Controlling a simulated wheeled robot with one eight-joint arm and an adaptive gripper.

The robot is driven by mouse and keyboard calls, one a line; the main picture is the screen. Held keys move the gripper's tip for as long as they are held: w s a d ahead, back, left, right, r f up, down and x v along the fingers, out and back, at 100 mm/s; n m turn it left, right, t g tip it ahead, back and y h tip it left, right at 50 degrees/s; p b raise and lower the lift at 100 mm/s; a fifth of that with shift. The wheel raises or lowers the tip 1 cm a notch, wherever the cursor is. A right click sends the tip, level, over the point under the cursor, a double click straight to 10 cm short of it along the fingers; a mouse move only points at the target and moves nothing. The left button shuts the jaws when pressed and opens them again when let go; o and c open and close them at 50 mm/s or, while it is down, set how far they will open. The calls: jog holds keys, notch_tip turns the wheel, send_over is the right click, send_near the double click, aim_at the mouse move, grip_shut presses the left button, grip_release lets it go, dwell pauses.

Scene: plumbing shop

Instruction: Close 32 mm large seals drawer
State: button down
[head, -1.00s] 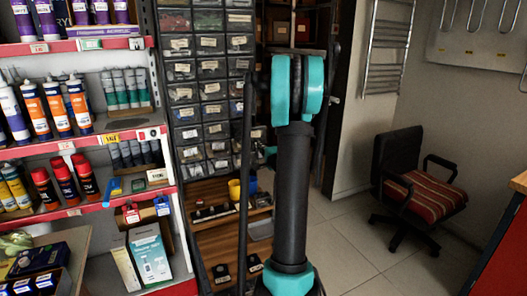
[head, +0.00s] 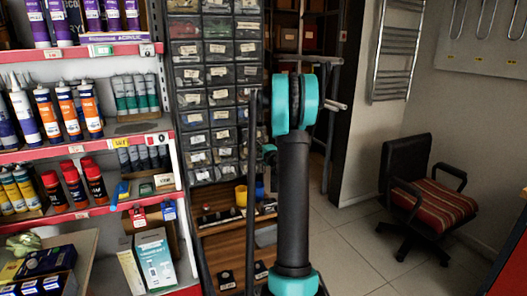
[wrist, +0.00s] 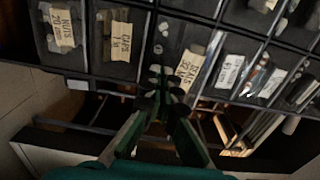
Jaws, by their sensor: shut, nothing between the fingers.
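The drawer labelled SEALS 32 (wrist: 185,55) is at the centre of the wrist view, in a row of dark drawers with clear fronts. Its paper label is tilted and pale parts show behind the front. My gripper (wrist: 165,86) is shut and empty, its dark fingertips at the lower left of this drawer's front. I cannot tell whether they touch it or how far the drawer stands out. The drawer cabinet (head: 204,88) stands left of my arm in the head view. Its labels are too small to read there, and my arm mostly hides my gripper.
A drawer labelled CAPS (wrist: 116,38) and one labelled NUTS (wrist: 62,30) sit to the left. A shelf (head: 90,140) with tubes and cans stands left of the cabinet. A chair (head: 425,195) stands right on open tiled floor (head: 360,240).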

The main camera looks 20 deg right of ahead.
aim_at(254, 141)
jog(key=shift+w+a, duration=0.1)
jog(key=shift+w, duration=2.7)
